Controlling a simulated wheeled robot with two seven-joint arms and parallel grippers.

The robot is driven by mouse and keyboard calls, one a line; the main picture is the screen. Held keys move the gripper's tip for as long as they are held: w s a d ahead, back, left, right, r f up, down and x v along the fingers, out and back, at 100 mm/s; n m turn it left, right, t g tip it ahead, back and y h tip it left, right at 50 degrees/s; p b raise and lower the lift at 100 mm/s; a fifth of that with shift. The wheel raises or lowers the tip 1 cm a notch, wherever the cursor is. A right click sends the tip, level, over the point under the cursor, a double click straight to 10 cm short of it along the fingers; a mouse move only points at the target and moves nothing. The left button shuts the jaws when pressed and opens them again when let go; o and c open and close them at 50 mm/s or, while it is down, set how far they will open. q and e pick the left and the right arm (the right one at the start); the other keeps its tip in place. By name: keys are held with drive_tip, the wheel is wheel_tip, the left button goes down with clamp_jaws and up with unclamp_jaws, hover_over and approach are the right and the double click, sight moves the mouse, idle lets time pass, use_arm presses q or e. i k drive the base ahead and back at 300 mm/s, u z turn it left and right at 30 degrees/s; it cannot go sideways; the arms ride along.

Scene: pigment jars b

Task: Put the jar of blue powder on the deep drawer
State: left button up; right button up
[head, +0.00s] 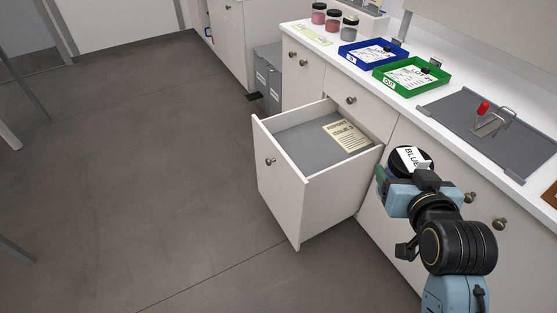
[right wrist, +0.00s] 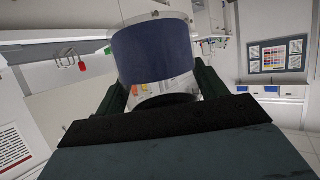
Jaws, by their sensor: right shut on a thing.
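My right gripper (head: 383,176) is shut on a jar of blue powder (head: 406,157). The jar has a black lid with a white label reading BLUE. In the right wrist view the jar (right wrist: 152,52) shows dark blue contents between the two fingers. In the head view the gripper and jar are just right of the open deep drawer (head: 278,192), near its right wall. The drawer is pulled out, with a grey bottom and a cream booklet (head: 346,138) lying at its back right. My left gripper is not in view.
Several pigment jars (head: 333,20) stand on the white counter at the back. A blue tray (head: 373,53) and a green tray (head: 411,77) hold papers. A grey board (head: 470,122) with a red-handled clamp lies at the right. The drawer's left and front floor is bare.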

sight(312, 149)
drive_tip(key=u, duration=0.55)
drive_tip(key=i, duration=0.4)
drive_tip(key=u, duration=0.85)
drive_tip(key=i, duration=0.95)
drive_tip(key=z, duration=0.75)
drive_tip(key=i, duration=0.8)
drive_tip(key=z, duration=0.9)
